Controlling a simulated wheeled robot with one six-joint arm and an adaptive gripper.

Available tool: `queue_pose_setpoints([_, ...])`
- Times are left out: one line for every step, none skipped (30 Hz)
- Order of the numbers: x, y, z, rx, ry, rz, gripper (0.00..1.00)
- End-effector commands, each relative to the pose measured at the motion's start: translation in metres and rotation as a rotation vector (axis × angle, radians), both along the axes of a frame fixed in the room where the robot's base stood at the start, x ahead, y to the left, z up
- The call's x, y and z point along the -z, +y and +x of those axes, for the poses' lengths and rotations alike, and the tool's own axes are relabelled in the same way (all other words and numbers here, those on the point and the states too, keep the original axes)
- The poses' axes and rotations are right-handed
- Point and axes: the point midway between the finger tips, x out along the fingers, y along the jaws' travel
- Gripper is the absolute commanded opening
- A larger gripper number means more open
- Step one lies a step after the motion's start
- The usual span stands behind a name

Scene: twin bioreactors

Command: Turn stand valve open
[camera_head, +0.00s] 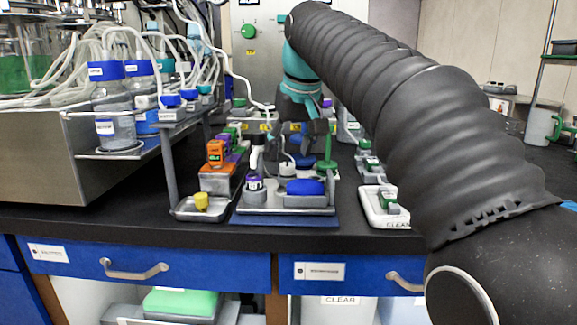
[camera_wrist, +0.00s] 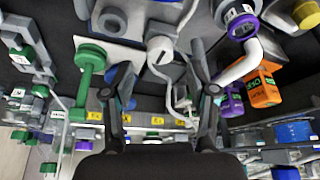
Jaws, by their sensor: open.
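A small stand (camera_head: 285,208) on a blue mat holds a purple-banded bottle (camera_head: 254,183), a blue part (camera_head: 305,187) and a pale round-topped fitting (camera_head: 287,169). In the wrist view the round fitting (camera_wrist: 160,48) lies ahead between the fingers, with a thin tube close by. A green dumbbell-shaped part (camera_wrist: 88,72) stands to its left; it also shows in the head view (camera_head: 327,150). I cannot tell for certain which is the stand valve. My gripper (camera_wrist: 158,78) is open, with nothing visible held between its fingers. In the head view it is partly hidden among the parts.
Orange blocks (camera_head: 216,152) and a tray with a yellow knob (camera_head: 201,201) stand left of the stand. A white tray (camera_head: 380,220) is at right. Bottles and tubes crowd the left shelf. Bare black bench shows along the front edge.

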Motion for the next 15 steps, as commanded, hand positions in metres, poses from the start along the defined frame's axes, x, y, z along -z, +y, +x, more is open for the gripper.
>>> queue_pose_setpoints([0.01,0.001,0.002,0.0,0.001,0.0,0.58])
queue_pose_setpoints([0.013,0.002,0.004,0.0,0.002,-0.001,0.58])
queue_pose_setpoints([0.017,0.003,0.006,0.0,0.001,0.0,0.58])
queue_pose_setpoints([0.02,0.003,0.007,0.0,0.0,0.0,0.58])
queue_pose_setpoints([0.023,0.004,0.008,0.0,0.0,0.0,0.58])
queue_pose_setpoints([0.026,0.004,0.009,0.0,0.001,0.0,0.58])
queue_pose_setpoints([0.028,0.004,0.01,0.0,0.001,0.0,0.58])
queue_pose_setpoints([0.029,0.005,0.011,0.0,0.0,0.0,0.58])
queue_pose_setpoints([0.031,0.005,0.011,-0.001,-0.001,0.0,0.58])
queue_pose_setpoints([0.032,0.005,0.012,0.0,-0.001,0.0,0.58])
queue_pose_setpoints([0.032,0.005,0.012,0.0,-0.001,0.0,0.58])
queue_pose_setpoints([0.033,0.005,0.013,0.0,-0.001,0.0,0.58])
queue_pose_setpoints([0.033,0.006,0.013,-0.001,-0.001,0.0,0.58])
queue_pose_setpoints([0.033,0.006,0.013,0.0,-0.001,0.0,0.58])
queue_pose_setpoints([0.033,0.006,0.013,0.0,-0.001,0.0,0.58])
